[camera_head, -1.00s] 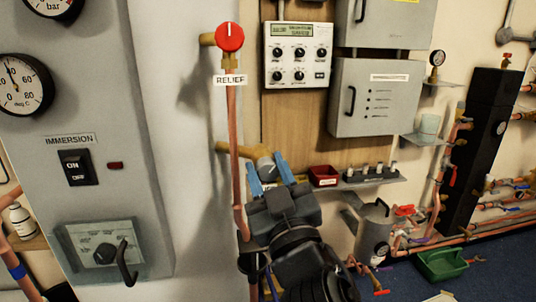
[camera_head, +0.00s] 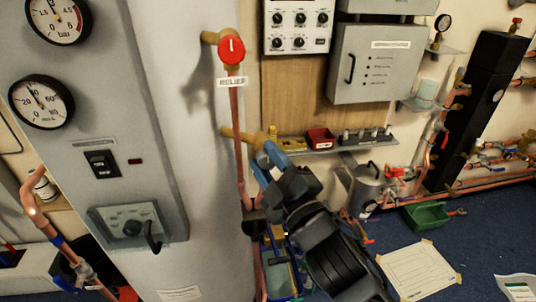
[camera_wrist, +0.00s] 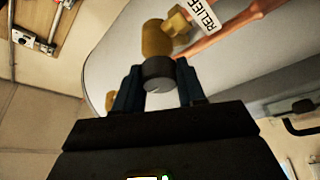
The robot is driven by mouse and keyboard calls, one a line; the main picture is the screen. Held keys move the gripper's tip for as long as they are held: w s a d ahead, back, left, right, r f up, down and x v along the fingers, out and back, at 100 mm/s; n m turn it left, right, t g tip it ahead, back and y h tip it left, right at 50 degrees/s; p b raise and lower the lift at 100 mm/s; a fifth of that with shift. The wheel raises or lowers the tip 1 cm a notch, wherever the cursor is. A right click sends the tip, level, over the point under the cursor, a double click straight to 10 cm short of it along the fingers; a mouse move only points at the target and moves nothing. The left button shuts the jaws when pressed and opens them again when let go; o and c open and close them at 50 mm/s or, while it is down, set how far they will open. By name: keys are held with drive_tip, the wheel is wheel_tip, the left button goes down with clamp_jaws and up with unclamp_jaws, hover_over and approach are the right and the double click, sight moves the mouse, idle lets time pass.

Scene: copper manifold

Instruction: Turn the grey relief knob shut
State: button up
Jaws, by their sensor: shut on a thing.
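The grey relief knob (camera_wrist: 158,74) is a short dark-grey cylinder on the end of a brass valve body (camera_wrist: 156,38) in the wrist view. My gripper (camera_wrist: 158,71) has one blue-black finger on each side of the knob and is shut on it. In the head view my gripper (camera_head: 268,155) reaches up to the brass valve (camera_head: 240,135) on the copper pipe, and its fingers largely hide the knob there. The white RELIEF label (camera_head: 231,82) is on the pipe above, and it also shows in the wrist view (camera_wrist: 209,14).
A red knob (camera_head: 231,49) is above the label. A grey panel (camera_head: 110,120) with gauges and a black hooked handle (camera_head: 153,238) stands left. A paper sheet (camera_head: 420,270) lies on the blue floor.

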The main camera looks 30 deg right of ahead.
drive_tip(key=shift+n, duration=0.4)
idle(0.3)
drive_tip(key=o, duration=1.1)
drive_tip(key=shift+c, duration=0.2)
drive_tip(key=b+v, duration=0.3)
drive_tip(key=v, duration=0.4)
drive_tip(key=shift+s+b, duration=0.35)
drive_tip(key=shift+s, duration=0.05)
drive_tip(key=shift+f, duration=0.1)
